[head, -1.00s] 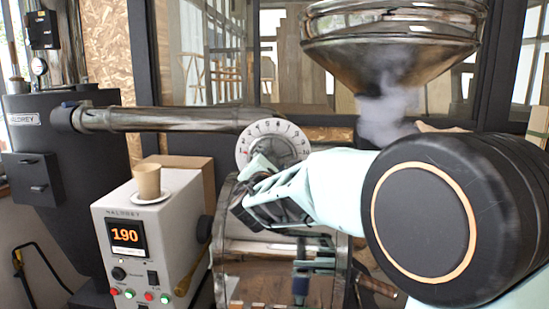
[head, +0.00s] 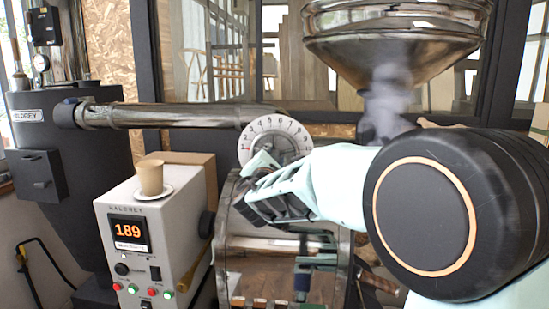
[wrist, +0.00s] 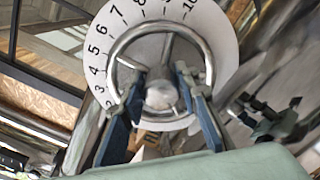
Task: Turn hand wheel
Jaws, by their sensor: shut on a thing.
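The hand wheel (head: 290,146) is a shiny metal ring with spokes and a round hub, in front of a white numbered dial (head: 257,134). In the wrist view the wheel's hub (wrist: 160,96) shows between my two blue-padded fingers, and the dial (wrist: 130,12) is behind it. My gripper (head: 262,163) reaches the wheel from the front right in the head view. It is shut on the hand wheel (wrist: 160,72). The exact contact is hard to make out, and my gripper hides the wheel's lower part in the head view.
A grey control box (head: 146,235) with a display reading 189 stands at left, carrying a paper cup (head: 151,177) on a saucer (head: 152,194). A metal pipe (head: 170,116) runs behind to a black unit (head: 50,150). A steaming metal hopper (head: 398,45) hangs above my arm.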

